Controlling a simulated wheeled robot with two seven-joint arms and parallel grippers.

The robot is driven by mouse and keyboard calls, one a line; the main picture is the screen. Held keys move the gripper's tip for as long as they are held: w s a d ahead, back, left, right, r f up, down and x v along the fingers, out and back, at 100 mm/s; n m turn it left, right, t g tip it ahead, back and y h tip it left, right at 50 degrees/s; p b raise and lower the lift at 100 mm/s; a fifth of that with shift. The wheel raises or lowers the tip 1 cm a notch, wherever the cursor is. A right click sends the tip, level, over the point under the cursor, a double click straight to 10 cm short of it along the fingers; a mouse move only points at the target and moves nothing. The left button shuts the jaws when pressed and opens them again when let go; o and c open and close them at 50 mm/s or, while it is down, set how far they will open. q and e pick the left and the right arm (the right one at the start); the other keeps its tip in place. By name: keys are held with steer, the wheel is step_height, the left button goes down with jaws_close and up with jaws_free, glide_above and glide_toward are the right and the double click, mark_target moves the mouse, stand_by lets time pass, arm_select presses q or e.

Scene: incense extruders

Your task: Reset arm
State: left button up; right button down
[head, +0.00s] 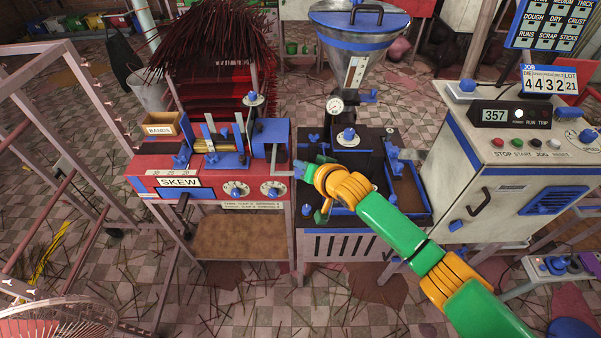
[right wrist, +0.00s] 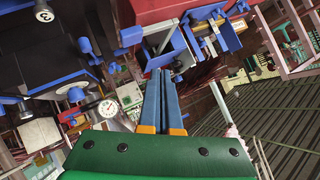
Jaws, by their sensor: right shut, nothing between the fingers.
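My right arm, green and orange, reaches in from the lower right of the head view. Its gripper (head: 301,170) is over the gap between the red SKEW table and the dark extruder bench, near their facing edges. In the right wrist view the two blue fingers (right wrist: 164,98) lie together, shut with nothing between them. I cannot tell from these views whether the fingertips touch anything. My left arm and left gripper do not show in either view.
The red SKEW table (head: 210,186) carries a wooden BANDS box (head: 161,129) and blue fixtures. The extruder bench holds a hopper (head: 358,32) and a gauge (head: 335,106). A control cabinet (head: 500,175) stands right. Dark sticks litter the tiled floor.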

steer(key=shift+f, duration=0.1)
stand_by(0.5)
steer(key=s+d+f+g+h+b, duration=0.1)
steer(key=s+d+f, duration=0.4)
steer(key=f, duration=0.5)
steer(key=s+d+f+g+h, duration=0.2)
steer(key=s+d+f, duration=0.1)
steer(key=s+f, duration=0.5)
steer(key=s+d+f+g+h+b, duration=0.1)
steer(key=s+d+f, duration=0.35)
steer(key=f, duration=0.65)
steer(key=s+d+f+n+g, duration=0.1)
steer(key=s+d+f, duration=0.1)
steer(key=s, duration=0.7)
steer(key=s+d+f+n+g+h, duration=0.1)
steer(key=s+f, duration=0.3)
steer(key=s, duration=0.6)
steer(key=s+d+f+n+g, duration=0.1)
steer(key=s+d+f+g, duration=0.2)
steer(key=s, duration=0.6)
steer(key=shift+s+f+h+b, duration=0.3)
steer(key=shift+s+f+h, duration=0.1)
steer(key=shift+f, duration=0.15)
